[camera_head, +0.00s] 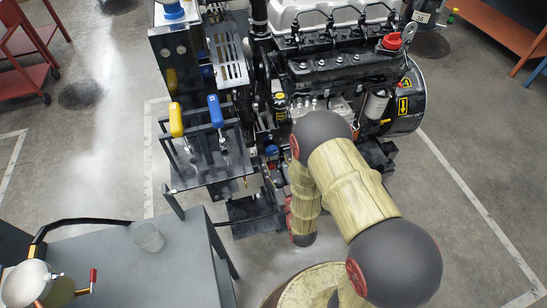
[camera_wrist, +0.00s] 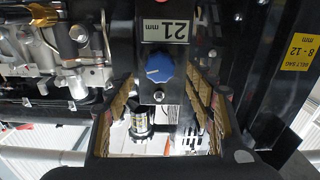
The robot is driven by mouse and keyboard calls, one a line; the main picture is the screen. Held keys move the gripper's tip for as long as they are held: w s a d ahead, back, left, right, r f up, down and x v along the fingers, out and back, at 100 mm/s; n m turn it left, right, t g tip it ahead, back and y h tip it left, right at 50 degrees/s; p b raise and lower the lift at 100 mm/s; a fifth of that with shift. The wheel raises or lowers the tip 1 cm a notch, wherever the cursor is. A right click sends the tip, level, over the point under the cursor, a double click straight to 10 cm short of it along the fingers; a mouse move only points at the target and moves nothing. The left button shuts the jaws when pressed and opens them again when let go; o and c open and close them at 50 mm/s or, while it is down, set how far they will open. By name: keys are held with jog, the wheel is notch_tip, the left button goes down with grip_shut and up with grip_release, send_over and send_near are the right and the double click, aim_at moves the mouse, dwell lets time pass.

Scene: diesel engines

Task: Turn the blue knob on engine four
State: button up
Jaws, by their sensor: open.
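In the wrist view a blue knob (camera_wrist: 160,69) with a white pointer mark sits on a dark panel, just under a label reading 21 mm. My gripper (camera_wrist: 158,92) is open, with one finger left and one right of the knob's lower part. I see no finger touching the knob, and the remaining gap in depth is unclear. In the head view the engine (camera_head: 335,65) stands at the upper middle. My gripper is hidden there behind my arm. No engine number can be read.
A stand beside the engine carries a yellow-handled lever (camera_head: 176,119) and a blue-handled lever (camera_head: 215,110). Open floor lies left and right.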

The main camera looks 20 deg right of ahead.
aim_at(273, 153)
jog(key=shift+w+b, duration=0.45)
jog(key=shift+w, duration=1.5)
jog(key=shift+c, duration=0.2)
jog(key=c, duration=1.1)
